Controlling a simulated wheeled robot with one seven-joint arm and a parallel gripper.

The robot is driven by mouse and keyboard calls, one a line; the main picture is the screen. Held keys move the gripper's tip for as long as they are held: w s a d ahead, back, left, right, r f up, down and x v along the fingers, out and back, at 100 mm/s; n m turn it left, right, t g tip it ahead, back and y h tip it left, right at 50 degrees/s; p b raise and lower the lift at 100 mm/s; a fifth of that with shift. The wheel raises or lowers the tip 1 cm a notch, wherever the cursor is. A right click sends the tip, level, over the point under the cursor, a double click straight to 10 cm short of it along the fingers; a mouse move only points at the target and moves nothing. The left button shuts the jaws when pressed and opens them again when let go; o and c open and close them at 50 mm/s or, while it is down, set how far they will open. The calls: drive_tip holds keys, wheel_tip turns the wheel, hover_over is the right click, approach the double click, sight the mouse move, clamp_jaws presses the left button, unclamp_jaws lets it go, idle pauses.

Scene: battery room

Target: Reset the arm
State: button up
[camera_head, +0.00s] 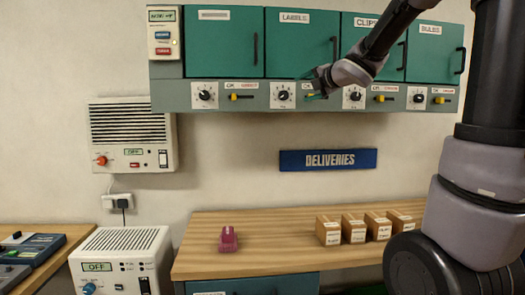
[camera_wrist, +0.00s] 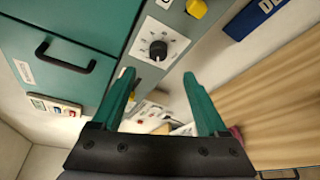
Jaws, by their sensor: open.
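My gripper (camera_head: 315,86) is in front of the lower control strip of the green wall cabinet (camera_head: 225,45), near the dial and yellow switch under the LABELS door. In the wrist view its two green fingers (camera_wrist: 157,95) are spread apart with nothing between them. A black dial (camera_wrist: 158,50) on a white plate lies beyond the fingertips, and a yellow switch knob (camera_wrist: 196,8) is above it. I cannot tell whether a finger touches the strip. My arm comes from the right and hides part of the CLIPS door.
A wooden counter (camera_head: 285,253) below holds a pink object (camera_head: 228,239) and several cardboard boxes (camera_head: 328,231). A blue DELIVERIES sign (camera_head: 328,160) is on the wall. White units hang at left (camera_head: 132,135) and stand below (camera_head: 120,260). The wall between cabinet and counter is mostly clear.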

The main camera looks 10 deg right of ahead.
drive_tip(key=s+d+f+m+g+h, duration=0.2)
drive_tip(key=s+d+m+h, duration=0.5)
drive_tip(key=s+m, duration=0.65)
drive_tip(key=s+a+f+m+g+y, duration=0.2)
drive_tip(key=s+f+m, duration=0.3)
drive_tip(key=s+m, duration=0.3)
drive_tip(key=s+a+f+m+g+y, duration=0.1)
drive_tip(key=s+a+f+m+g, duration=0.3)
drive_tip(key=s+f+m, duration=0.2)
drive_tip(key=s+m, duration=0.2)
drive_tip(key=m, duration=0.1)
drive_tip(key=shift+s+y, duration=0.2)
drive_tip(key=shift+y, duration=0.2)
